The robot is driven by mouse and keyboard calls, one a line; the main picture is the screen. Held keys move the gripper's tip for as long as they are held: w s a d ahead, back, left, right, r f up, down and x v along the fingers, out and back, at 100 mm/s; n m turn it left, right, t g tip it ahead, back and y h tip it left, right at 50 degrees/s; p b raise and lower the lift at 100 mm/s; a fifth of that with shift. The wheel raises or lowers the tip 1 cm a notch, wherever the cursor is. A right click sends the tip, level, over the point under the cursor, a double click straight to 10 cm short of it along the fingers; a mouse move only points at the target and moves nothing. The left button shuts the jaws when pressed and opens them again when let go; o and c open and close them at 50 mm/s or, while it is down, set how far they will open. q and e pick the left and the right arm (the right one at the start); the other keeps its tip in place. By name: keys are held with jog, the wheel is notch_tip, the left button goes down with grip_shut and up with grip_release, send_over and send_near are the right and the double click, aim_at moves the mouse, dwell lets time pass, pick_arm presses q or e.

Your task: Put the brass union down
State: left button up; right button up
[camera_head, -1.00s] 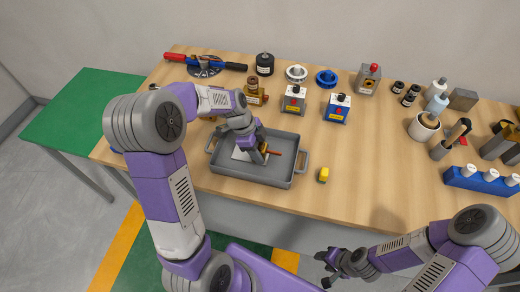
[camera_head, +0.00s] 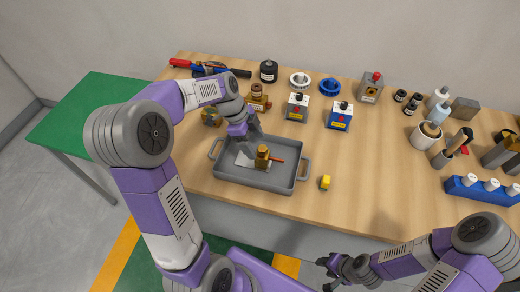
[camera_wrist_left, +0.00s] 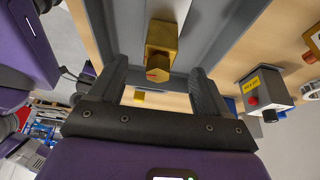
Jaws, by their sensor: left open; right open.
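The brass union (camera_head: 262,157) stands upright in the grey tray (camera_head: 231,177), on or beside a white sheet. In the left wrist view the union (camera_wrist_left: 163,45) shows just beyond the fingertips, with bare space between the fingers. My left gripper (camera_head: 248,138) is open and empty, above and behind the union at the tray's back side. It appears apart from the union. My right gripper (camera_head: 328,270) is open and empty, off the table's front edge.
The table between tray and blue rack (camera_head: 480,190) is mostly clear.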

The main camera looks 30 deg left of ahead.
pick_arm(q)
jog(key=v, duration=0.4)
dwell(0.5)
